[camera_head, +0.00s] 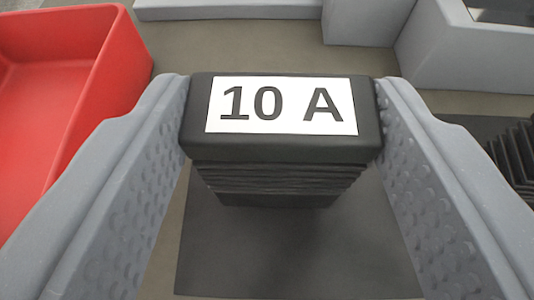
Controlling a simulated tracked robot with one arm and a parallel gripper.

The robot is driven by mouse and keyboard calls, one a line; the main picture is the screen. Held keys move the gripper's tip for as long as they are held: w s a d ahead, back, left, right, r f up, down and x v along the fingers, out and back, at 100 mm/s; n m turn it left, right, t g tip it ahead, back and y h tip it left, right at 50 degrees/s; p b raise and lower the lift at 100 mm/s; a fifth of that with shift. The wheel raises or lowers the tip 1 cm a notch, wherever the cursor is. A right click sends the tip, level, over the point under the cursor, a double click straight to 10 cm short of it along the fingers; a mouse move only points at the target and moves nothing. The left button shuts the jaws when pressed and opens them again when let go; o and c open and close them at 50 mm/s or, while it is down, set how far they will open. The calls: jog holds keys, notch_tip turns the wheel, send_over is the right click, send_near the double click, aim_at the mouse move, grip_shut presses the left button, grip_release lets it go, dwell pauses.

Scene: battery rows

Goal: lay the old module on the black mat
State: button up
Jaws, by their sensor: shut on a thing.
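The module (283,150) is a black block with a ribbed lower body and a white label reading "10 A" on its top. My gripper (281,125) is shut on it, with one grey studded finger on each side of its head. A dark mat (300,262) lies below and in front of the module. The module's lower end is over the mat, but I cannot tell whether it touches it.
A red bin (60,110) stands at the left. A grey box (470,50) is at the back right, with grey blocks (230,8) along the back. Another black ribbed object (515,155) is at the right edge, partly hidden by my finger.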

jog(key=shift+f, duration=0.45)
jog(key=shift+r, duration=0.1)
jog(key=o, duration=1.1)
jog(key=p+v, duration=0.2)
jog(key=v, duration=1)
